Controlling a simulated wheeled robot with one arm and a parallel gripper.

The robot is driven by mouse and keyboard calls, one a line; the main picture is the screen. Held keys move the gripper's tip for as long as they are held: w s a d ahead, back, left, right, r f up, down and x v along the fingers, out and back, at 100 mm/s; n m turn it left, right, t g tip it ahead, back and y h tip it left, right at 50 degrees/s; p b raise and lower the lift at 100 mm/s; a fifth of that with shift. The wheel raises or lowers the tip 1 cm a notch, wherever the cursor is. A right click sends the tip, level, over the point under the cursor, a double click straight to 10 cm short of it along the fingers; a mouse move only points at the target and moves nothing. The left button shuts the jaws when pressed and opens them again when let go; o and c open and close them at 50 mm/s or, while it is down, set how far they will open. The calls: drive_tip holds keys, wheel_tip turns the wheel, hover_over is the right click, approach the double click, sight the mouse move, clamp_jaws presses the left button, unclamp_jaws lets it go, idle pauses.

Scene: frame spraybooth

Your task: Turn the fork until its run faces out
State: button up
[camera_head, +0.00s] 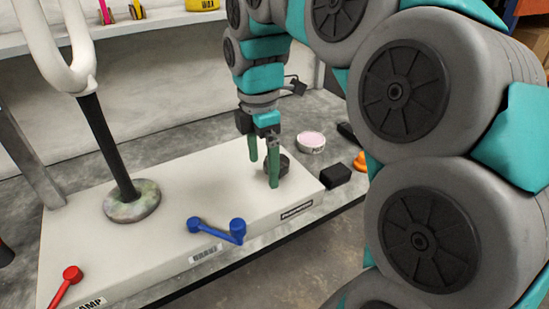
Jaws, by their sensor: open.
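The white fork (75,65) stands at the left on a black upright tube (106,145), its top cut off by the picture edge. The tube rises from a round mottled disc (132,201) on a pale slab (175,190). No paint run is clear on the visible side of the fork. My gripper (263,170) is open, pointing down over the slab's right part, well to the right of the fork. Its green fingers are beside a dark round piece (284,166), partly hidden by a finger; I cannot tell whether they touch it.
A blue crank (218,230) lies along the slab's front, and a red lever (68,284) is at its front left. A black block (335,176), a pink-topped tin (311,141) and an orange item (361,163) are at the right. A shelf (160,22) runs above.

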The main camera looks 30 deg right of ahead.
drive_tip(key=w+d+n, duration=0.1)
drive_tip(key=d+n, duration=0.1)
drive_tip(key=w+d+r+n, duration=0.1)
drive_tip(key=w+d+n, duration=0.1)
drive_tip(key=w+d+r+n, duration=0.1)
drive_tip(key=w+d, duration=0.1)
drive_tip(key=shift+w+d+r+n+b, duration=0.2)
drive_tip(key=shift+n+b, duration=0.1)
drive_tip(key=shift+n, duration=0.1)
drive_tip(key=shift+f, duration=3.85)
drive_tip(key=c, duration=1.3)
